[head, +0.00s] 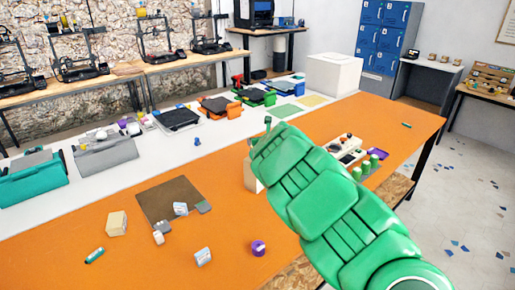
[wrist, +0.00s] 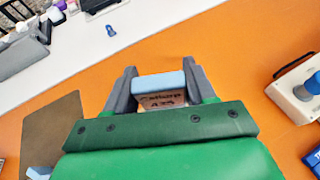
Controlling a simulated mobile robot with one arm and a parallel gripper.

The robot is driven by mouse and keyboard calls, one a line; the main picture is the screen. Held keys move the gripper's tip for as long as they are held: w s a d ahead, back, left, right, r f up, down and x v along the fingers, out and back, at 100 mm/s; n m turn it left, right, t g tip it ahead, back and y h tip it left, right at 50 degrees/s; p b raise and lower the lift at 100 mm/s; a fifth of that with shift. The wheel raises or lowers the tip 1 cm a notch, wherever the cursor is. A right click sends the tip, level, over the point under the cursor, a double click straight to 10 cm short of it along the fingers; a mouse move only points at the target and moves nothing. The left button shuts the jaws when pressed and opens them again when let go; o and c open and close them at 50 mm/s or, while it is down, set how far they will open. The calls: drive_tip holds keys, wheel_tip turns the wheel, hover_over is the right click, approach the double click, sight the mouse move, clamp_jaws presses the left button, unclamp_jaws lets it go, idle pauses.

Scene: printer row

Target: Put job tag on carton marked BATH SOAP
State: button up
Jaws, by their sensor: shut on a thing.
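My gripper (wrist: 160,84) is shut on a light blue block (wrist: 158,80) with a printed pinkish face; the lettering is not clearly readable. I cannot tell whether this block is the job tag. In the head view my green arm hides most of the gripper and the held block. Small pale boxes stand near the brown mat (head: 160,199): one on the mat (head: 180,208), one at its front edge (head: 158,238), and one farther front (head: 203,257). A cream carton (head: 117,223) stands left of them. Their markings are too small to read, so I cannot pick out BATH SOAP.
A beige box (head: 249,176) is partly hidden behind my arm. A purple roll (head: 258,248) and a green marker (head: 95,255) lie near the front. A control box (head: 346,149) and green cylinders (head: 365,167) stand right. Orange table between is clear.

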drive_tip(key=shift+f, duration=1.5)
drive_tip(key=shift+f, duration=0.1)
drive_tip(key=o, duration=1)
drive_tip(key=shift+s+d+r, duration=0.2)
drive_tip(key=shift+s+r, duration=0.15)
drive_tip(key=shift+s, duration=0.1)
drive_tip(key=shift+v, duration=5.55)
drive_tip(key=shift+a, duration=0.15)
